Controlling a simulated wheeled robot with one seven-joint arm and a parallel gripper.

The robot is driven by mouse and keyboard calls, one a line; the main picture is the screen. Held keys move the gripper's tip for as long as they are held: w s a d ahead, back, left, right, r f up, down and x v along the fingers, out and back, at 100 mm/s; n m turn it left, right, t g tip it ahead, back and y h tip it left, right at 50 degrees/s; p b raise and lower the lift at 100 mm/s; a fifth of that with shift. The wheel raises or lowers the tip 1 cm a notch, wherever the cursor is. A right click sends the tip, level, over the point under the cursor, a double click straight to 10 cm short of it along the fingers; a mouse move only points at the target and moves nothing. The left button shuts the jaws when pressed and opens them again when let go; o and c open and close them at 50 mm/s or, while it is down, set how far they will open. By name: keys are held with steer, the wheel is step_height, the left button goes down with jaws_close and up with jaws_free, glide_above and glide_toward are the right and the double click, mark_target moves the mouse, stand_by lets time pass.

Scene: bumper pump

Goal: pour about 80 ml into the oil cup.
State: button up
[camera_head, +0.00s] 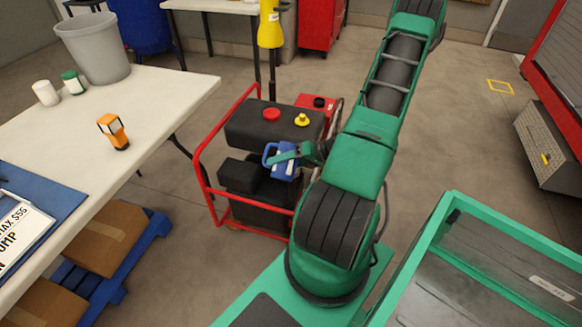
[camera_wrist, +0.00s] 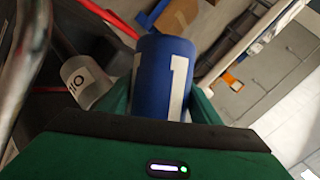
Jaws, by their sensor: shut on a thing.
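A blue jug (camera_head: 282,161) with a looped handle is in front of the pump in the head view. My gripper (camera_head: 296,153) is shut on it. In the wrist view the blue body (camera_wrist: 165,77), with a white mark like a 1, sits between the two green fingers (camera_wrist: 160,105). A whitish cup (camera_wrist: 84,80) with dark letters, apparently the oil cup, stands left of the jug there, apart from it. I cannot make out this cup in the head view. Its contents and any flow from the jug do not show.
The pump's red tube frame (camera_head: 207,180) surrounds a black body with a red cap (camera_head: 271,114) and a yellow cap (camera_head: 302,120). A white table (camera_head: 160,100) stands left, holding a grey bin (camera_head: 95,48) and an orange device (camera_head: 113,131).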

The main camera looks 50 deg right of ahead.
steer(key=shift+r, duration=0.1)
stand_by(0.3)
steer(key=shift+w+d+r+n+h+b, duration=0.1)
steer(key=shift+r+n+h+b, duration=0.2)
steer(key=shift+h, duration=0.1)
steer(key=shift+r+n+t+h+b, duration=0.1)
steer(key=shift+n+t+h+b, duration=0.2)
steer(key=shift+n+h, duration=0.3)
steer(key=shift+s+a+f+n+t+h+b, duration=0.2)
steer(key=shift+a+f+n+h+b, duration=0.25)
steer(key=shift+f, duration=0.35)
steer(key=shift+s+a+f+n+t+h+b, duration=0.1)
steer(key=shift+a+f+n+t+h+b, duration=0.15)
steer(key=shift+f+n+h, duration=0.4)
steer(key=shift+a+f+n+t+h+b, duration=0.15)
steer(key=shift+f+n+t+h+b, duration=0.1)
steer(key=shift+f, duration=0.6)
steer(key=shift+a+f+n+t+h+b, duration=0.15)
steer(key=shift+f+n+t+b, duration=0.1)
steer(key=shift+f, duration=0.6)
steer(key=shift+s+a+f+n+t+h+b, duration=0.1)
steer(key=shift+a+f+n+t+h+b, duration=0.15)
steer(key=shift+n+b, duration=0.25)
steer(key=shift+r, duration=0.1)
